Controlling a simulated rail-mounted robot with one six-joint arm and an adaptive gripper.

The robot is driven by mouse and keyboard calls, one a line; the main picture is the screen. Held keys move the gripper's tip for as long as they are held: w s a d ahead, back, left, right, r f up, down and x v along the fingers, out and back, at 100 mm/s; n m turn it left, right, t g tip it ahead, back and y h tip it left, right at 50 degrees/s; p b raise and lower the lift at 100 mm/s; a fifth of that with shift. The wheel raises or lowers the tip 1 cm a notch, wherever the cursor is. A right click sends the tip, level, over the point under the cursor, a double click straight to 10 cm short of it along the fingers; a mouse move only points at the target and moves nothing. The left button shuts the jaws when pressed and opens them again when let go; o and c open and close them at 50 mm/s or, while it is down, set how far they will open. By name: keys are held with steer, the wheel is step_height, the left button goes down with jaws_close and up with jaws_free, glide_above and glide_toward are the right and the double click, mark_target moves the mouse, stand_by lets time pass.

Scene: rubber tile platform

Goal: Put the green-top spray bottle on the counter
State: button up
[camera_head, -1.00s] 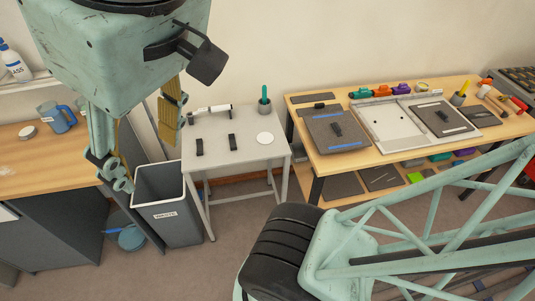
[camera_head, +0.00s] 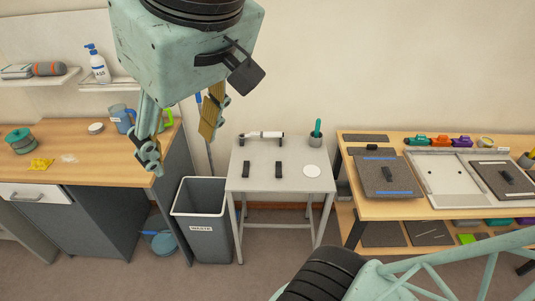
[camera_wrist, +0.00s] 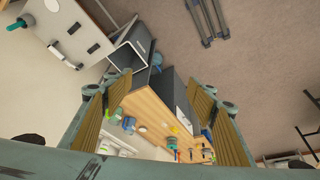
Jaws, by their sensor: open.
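I cannot make out a green-top spray bottle for certain. A white spray bottle with a blue top (camera_head: 98,64) stands on the wall shelf at the left in the head view. A green handle-like shape (camera_head: 167,117) shows at the back of the wooden counter (camera_head: 110,165), partly behind my gripper; I cannot tell what it belongs to. The counter also shows in the wrist view (camera_wrist: 150,108), with several small items along it. My gripper (camera_head: 180,135) is open and empty, in front of the counter's right end in the head view.
A blue jug (camera_head: 122,118), yellow crumpled item (camera_head: 40,164) and green round container (camera_head: 20,140) stand on the counter. A grey waste bin (camera_head: 202,228) stands beside a small grey table (camera_head: 280,180). A wooden workbench (camera_head: 385,208) with panels is at the right.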

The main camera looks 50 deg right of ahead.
steer(key=w+d+t+h+b, duration=0.15)
steer(key=w+d, duration=0.35)
steer(key=w, duration=1.2)
steer(key=w+d+f+m+t, duration=0.1)
steer(key=w+d+t, duration=0.3)
steer(key=w, duration=1.3)
steer(key=w+d+t+b, duration=0.1)
steer(key=w+d, duration=0.5)
steer(key=w, duration=1.1)
steer(key=w+d+f+t+b, duration=0.1)
steer(key=w+d+f+t, duration=0.2)
steer(key=w+d+f, duration=0.5)
steer(key=w+d+f+t+b, duration=0.1)
steer(key=w+d+f+t, duration=0.2)
steer(key=w+d+f, duration=0.6)
steer(key=w+f, duration=0.2)
steer(key=w, duration=0.4)
steer(key=shift+w+d+t, duration=0.15)
steer(key=shift+w+t, duration=0.1)
steer(key=shift+t, duration=0.1)
steer(key=shift+w+h, duration=0.1)
steer(key=shift+h, duration=0.15)
steer(key=shift+w+d, duration=0.15)
steer(key=shift+w, duration=1.25)
steer(key=shift+w+d, duration=0.2)
steer(key=shift+w, duration=1.2)
steer(key=shift+w+d, duration=0.15)
steer(key=shift+w, duration=1.25)
steer(key=shift+w, duration=0.1)
